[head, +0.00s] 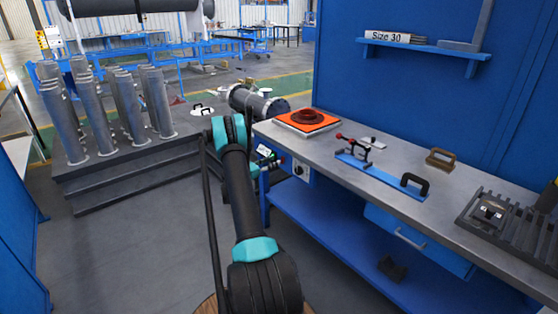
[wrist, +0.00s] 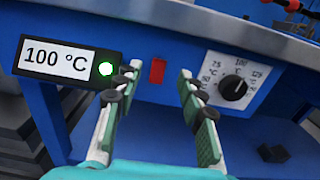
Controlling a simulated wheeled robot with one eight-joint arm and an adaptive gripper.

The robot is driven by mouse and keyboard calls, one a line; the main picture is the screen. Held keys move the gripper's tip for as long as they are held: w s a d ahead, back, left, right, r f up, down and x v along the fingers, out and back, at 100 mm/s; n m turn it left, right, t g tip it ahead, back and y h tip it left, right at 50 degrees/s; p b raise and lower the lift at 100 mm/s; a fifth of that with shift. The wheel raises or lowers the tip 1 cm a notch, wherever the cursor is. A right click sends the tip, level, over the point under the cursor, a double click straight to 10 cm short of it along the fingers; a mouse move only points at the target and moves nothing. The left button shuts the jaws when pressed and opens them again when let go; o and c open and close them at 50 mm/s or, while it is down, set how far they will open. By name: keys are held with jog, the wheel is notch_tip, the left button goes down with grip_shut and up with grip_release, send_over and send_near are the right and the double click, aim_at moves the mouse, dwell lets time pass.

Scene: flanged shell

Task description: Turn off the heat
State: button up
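A small red switch (wrist: 157,70) sits on the blue front panel under the bench edge, in the middle of the wrist view. Left of it a black display (wrist: 68,62) reads 100 °C, with a lit green lamp (wrist: 105,69). Right of it is a black dial knob (wrist: 233,88) on a white temperature scale; the knob also shows in the head view (head: 299,170). My gripper (wrist: 159,73) is open and empty, its two fingers on either side of the switch in the picture. I cannot tell whether they touch the panel.
An orange plate with a dark red ring (head: 307,117) lies on the workbench (head: 337,132) above the panel. A blue fixture with red-tipped clamps (head: 370,170) stands further right. A grey stepped stand (head: 120,170) with several metal columns is at left; floor between is clear.

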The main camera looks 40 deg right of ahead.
aim_at(282, 157)
jog(key=shift+w+d, duration=0.15)
jog(key=shift+d, duration=2.25)
grip_shut()
